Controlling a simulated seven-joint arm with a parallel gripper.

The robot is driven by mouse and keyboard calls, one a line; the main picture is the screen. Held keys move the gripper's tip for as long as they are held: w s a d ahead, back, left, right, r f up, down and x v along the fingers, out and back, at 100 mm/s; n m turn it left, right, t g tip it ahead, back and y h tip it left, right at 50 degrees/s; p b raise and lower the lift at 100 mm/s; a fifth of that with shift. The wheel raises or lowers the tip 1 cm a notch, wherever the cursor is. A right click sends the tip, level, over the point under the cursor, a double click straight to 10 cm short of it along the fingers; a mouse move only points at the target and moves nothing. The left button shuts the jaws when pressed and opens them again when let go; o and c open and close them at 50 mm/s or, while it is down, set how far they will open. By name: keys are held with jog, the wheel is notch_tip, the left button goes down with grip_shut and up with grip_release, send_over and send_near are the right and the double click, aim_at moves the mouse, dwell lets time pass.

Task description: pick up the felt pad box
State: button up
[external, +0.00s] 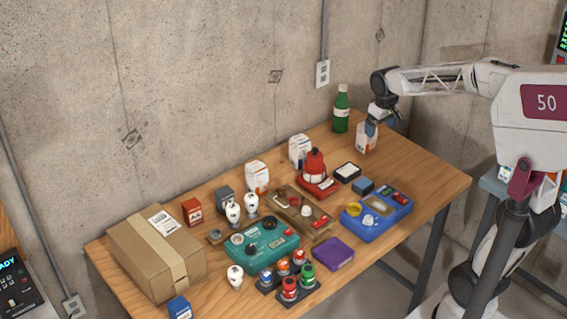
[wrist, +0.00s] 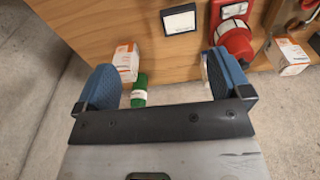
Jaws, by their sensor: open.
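Several white cartons with orange print stand on the table; their lettering is too small to read, so I cannot tell which is the felt pad box. One carton (external: 366,139) stands at the table's far right, right of the green bottle, and shows beside the left finger in the wrist view (wrist: 127,61). Two more, a middle carton (external: 300,151) and a left carton (external: 257,177), stand along the back. My gripper (external: 373,122) is open with blue fingers, at the upper part of the right carton. In the wrist view my gripper (wrist: 164,85) has no object clearly held between its fingers.
The green bottle (external: 341,108) stands close to the left of my gripper. A red emergency-stop button (external: 314,165), a black-framed white box (external: 347,172) and a blue case (external: 376,215) are nearer. A large cardboard box (external: 157,252) fills the left end. The right table corner is clear.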

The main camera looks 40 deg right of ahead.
jog(key=shift+g, duration=0.6)
jog(key=w+d+f, duration=0.3)
jog(key=w+d, duration=0.2)
jog(key=w+d+f, duration=0.3)
jog(key=w+d, duration=0.1)
jog(key=w, duration=0.2)
jog(key=w+d+f, duration=0.3)
jog(key=w+d, duration=0.2)
jog(key=w, duration=0.1)
jog(key=shift+w+d+f, duration=0.1)
jog(key=shift+d+f, duration=0.25)
jog(key=shift+f, duration=0.05)
jog(key=shift+f, duration=0.15)
jog(key=shift+f, duration=1.2)
jog(key=shift+f, duration=0.1)
jog(key=shift+d+f, duration=0.15)
jog(key=shift+f, duration=2.35)
jog(key=shift+c, duration=0.4)
